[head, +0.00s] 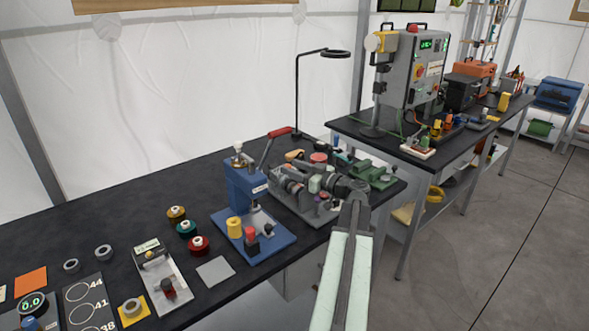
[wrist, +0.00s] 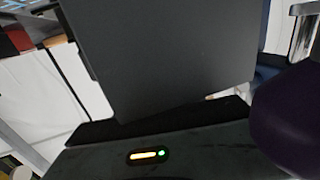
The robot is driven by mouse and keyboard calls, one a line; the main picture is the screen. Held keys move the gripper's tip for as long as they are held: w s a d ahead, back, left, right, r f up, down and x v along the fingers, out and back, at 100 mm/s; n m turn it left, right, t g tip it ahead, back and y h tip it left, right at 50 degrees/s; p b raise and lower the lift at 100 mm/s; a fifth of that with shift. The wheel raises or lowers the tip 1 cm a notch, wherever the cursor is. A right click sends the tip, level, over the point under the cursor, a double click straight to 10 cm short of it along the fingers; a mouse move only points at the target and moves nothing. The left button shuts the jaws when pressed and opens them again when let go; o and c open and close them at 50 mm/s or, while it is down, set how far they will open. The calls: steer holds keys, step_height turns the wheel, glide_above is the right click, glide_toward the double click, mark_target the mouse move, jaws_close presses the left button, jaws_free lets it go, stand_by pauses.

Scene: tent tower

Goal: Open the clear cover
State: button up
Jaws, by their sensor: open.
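I cannot pick out a clear cover with certainty in either view. My arm reaches up from the bottom of the head view, and my gripper (head: 347,190) is at its dark far end, in front of the near bench's right end. The fingers are too small there to make out singly. In the wrist view a flat dark grey panel (wrist: 165,60) fills the middle. Below it is a dark body with a lit yellow bar (wrist: 143,155) and a green light. A dark purple rounded shape at the right is close to the camera and blurred. I see nothing held.
The near black bench (head: 110,235) carries a blue press (head: 245,190), several spools and a grey machine (head: 310,185). The far bench (head: 460,130) holds a grey control box (head: 412,70) with a lit green display and a red button. Grey floor (head: 520,215) is open at the right.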

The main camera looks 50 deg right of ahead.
steer(key=s, duration=0.7)
steer(key=shift+s, duration=0.4)
